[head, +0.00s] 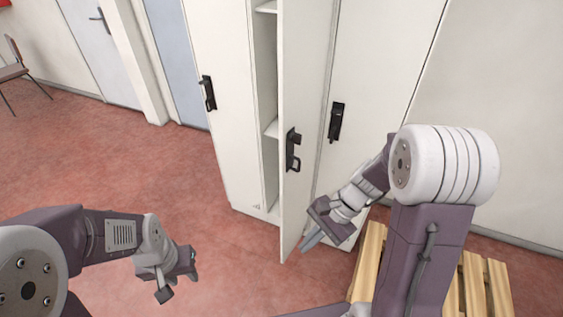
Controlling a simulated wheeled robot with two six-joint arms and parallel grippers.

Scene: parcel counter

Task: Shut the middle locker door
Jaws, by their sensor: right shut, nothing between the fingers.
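The middle locker door (305,85) is white with a black handle (293,150). It stands ajar, swung out toward me, with the shelved inside of the locker (265,95) showing on its left. My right gripper (311,241) is shut and empty, low and just right of the door's lower part; I cannot tell whether it touches the door. My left gripper (180,283) is open and empty, at the lower left, well apart from the lockers.
The left locker door (226,100) and right locker door (375,75) look closed. A wooden pallet (480,285) lies at the lower right, partly behind my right arm. A chair (14,70) stands far left. The red floor between the chair and lockers is clear.

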